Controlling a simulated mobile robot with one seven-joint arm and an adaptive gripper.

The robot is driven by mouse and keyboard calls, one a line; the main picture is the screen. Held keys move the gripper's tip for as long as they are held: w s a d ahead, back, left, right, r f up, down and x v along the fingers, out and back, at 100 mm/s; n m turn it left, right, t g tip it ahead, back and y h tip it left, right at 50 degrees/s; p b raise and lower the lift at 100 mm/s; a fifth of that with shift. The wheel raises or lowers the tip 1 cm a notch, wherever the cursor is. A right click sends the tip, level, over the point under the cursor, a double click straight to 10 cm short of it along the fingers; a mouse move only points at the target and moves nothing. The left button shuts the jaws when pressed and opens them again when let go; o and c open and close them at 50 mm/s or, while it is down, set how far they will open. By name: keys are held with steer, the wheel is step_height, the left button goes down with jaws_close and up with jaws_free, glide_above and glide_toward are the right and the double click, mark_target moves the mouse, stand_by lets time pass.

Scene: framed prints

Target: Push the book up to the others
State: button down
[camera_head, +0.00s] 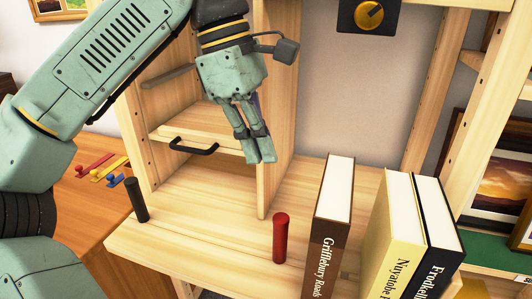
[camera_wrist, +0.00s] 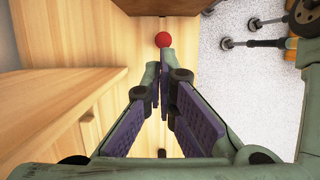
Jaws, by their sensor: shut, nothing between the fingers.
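A brown book (camera_head: 327,230), its spine lettered in white, stands upright on the wooden shelf. To its right, across a gap, stand a pale yellow book (camera_head: 396,230) and a black book (camera_head: 436,225), side by side. My gripper (camera_head: 264,160) is shut and empty, pointing down above the shelf, left of the brown book and apart from it. In the wrist view my gripper's fingertips (camera_wrist: 165,62) meet just below the red ball-like top of a post (camera_wrist: 163,40). The books cannot be made out clearly in the wrist view.
The red post (camera_head: 281,238) stands between my gripper and the brown book, near the front. A dark post (camera_head: 136,199) stands at the shelf's left. A vertical wooden divider (camera_head: 272,180) is close behind my gripper. A black handle (camera_head: 194,147) juts out at left.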

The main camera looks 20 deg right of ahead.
steer(key=b+x, duration=0.1)
steer(key=x, duration=0.6)
steer(key=shift+d+f, duration=0.15)
steer(key=shift+f, duration=0.2)
steer(key=shift+s+d+f+p, duration=0.1)
steer(key=shift+s+d+p, duration=0.1)
steer(key=shift+s+d, duration=0.55)
steer(key=shift+s+d+p, duration=0.2)
steer(key=shift+s+d, duration=0.3)
steer(key=shift+d, duration=0.45)
steer(key=shift+d, duration=0.1)
